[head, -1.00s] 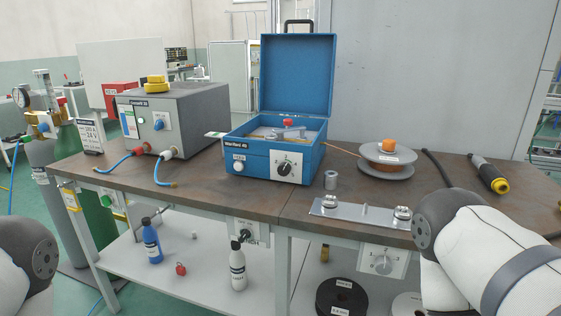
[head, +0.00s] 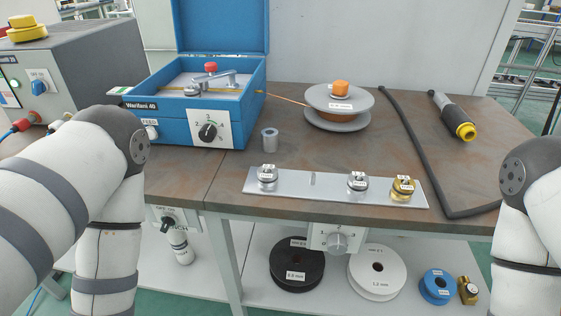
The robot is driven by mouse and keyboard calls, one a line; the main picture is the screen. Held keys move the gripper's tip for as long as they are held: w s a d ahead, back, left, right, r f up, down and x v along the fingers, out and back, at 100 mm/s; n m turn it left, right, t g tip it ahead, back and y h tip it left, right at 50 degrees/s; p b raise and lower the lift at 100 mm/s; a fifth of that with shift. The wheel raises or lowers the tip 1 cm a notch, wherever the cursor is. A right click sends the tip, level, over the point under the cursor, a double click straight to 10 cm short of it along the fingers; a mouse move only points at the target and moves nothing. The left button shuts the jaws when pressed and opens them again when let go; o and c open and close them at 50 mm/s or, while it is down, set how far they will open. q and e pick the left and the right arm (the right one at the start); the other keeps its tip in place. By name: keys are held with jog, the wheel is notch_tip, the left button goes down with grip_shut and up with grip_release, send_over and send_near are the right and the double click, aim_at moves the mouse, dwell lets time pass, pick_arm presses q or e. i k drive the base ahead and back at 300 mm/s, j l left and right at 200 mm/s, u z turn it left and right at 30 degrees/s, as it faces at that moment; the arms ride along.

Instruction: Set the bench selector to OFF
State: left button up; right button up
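The bench selector (head: 168,222) is a small dark knob on a white plate on the front of the workbench, below the tabletop, left of centre. Its plate is partly hidden behind my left arm. Part of its label shows, with "OFF" and part of "BENCH" readable. The knob is too small to tell its exact setting. My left arm comes in from the left and bends down in front of the bench, beside the selector. My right arm stands at the right edge. Neither gripper shows in the head view.
A grey dial (head: 338,242) hangs under the tabletop further right. On the bench (head: 230,185) are a blue open-lidded box (head: 174,120), a wire spool (head: 338,122), a metal strip with fittings (head: 315,194) and a torch (head: 452,115). Spools lie on the lower shelf (head: 225,285).

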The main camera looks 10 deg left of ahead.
aim_at(167, 222)
jog(key=j+u, duration=0.15)
jog(key=u, duration=0.35)
jog(key=j+u, duration=0.1)
jog(key=u, duration=0.4)
